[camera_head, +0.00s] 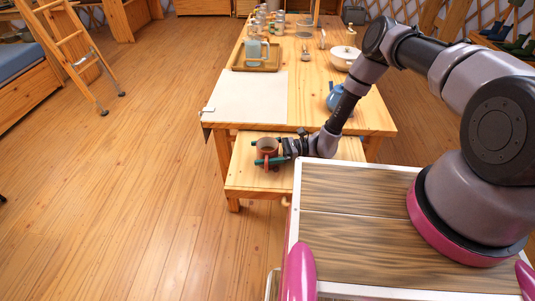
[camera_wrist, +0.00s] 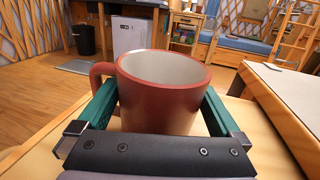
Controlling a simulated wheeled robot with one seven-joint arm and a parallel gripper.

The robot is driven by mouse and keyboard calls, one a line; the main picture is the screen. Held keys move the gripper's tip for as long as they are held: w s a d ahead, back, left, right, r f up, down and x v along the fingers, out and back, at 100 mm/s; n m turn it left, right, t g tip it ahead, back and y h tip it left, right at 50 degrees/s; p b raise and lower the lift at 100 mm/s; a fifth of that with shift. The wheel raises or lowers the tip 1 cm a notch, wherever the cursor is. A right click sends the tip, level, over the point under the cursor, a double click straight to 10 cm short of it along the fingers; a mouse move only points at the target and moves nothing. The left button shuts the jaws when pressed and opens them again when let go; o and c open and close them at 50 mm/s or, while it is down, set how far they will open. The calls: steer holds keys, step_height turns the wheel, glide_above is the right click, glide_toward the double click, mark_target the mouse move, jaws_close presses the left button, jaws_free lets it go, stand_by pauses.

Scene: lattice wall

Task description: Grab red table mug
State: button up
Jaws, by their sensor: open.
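A red mug (camera_head: 267,148) stands upright on a low wooden bench (camera_head: 243,178) in front of the long table. In the wrist view the red mug (camera_wrist: 160,98) fills the middle, with a pale inside and its handle to the left. My gripper (camera_head: 266,152) is open, with its green fingers on either side of the mug. In the wrist view the gripper's fingers (camera_wrist: 158,110) reach along the mug's left and right. The left finger passes close by the handle; I cannot tell whether either finger touches the mug.
The long wooden table (camera_head: 376,118) stands behind the bench, with a white mat (camera_head: 250,97), a blue teapot (camera_head: 337,97), a white bowl (camera_head: 344,58) and a tray (camera_head: 240,66) holding a glass jug (camera_head: 254,48). The floor to the left is clear up to a ladder (camera_head: 78,50).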

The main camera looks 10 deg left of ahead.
steer(key=shift+s+a, duration=0.1)
steer(key=shift+a, duration=0.25)
steer(key=c, duration=1.3)
